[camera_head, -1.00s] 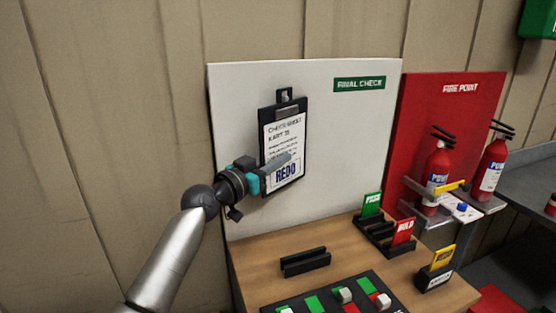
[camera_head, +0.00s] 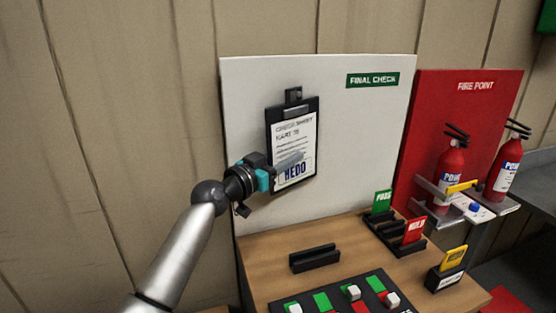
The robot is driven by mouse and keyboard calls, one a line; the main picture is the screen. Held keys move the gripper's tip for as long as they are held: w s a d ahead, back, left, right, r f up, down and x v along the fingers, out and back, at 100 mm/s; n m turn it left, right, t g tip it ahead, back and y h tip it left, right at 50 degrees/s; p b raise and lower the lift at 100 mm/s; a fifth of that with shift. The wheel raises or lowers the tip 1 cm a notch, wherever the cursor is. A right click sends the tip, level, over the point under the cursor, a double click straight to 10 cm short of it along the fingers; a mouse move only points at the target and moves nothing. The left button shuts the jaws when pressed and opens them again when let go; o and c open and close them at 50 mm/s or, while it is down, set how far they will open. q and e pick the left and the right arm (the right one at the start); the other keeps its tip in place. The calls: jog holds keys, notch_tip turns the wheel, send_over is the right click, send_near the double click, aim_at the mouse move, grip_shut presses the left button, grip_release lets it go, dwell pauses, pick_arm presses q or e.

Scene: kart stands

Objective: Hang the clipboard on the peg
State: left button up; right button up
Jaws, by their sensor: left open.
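The black clipboard (camera_head: 308,118) with a white check sheet marked "REDO" is upright against the white "FINAL CHECK" board (camera_head: 360,135). Its top tab is at a small dark fitting (camera_head: 293,96), which looks like the peg; the tab hides most of it, so I cannot tell exactly how they meet. My left gripper (camera_head: 283,168) is open at the clipboard's lower left, its fingers in front of the sheet's lower part. I cannot tell whether they touch it. My right gripper is not in view.
The wooden bench (camera_head: 255,262) below holds an empty black slotted holder (camera_head: 315,258), a tray of coloured cards (camera_head: 395,235), a yellow-card stand (camera_head: 447,270) and a panel of switches (camera_head: 338,296). Fire extinguishers (camera_head: 448,178) stand at the right before a red board (camera_head: 425,120).

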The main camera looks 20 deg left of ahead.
pick_arm(q)
jog(key=shift+s+a, duration=0.1)
jog(key=shift+a, duration=0.1)
jog(key=shift+s+a+f, duration=0.1)
jog(key=shift+s+a, duration=0.05)
jog(key=shift+s, duration=0.05)
jog(key=b+v, duration=0.1)
jog(key=v, duration=1.3)
jog(key=shift+s, duration=0.25)
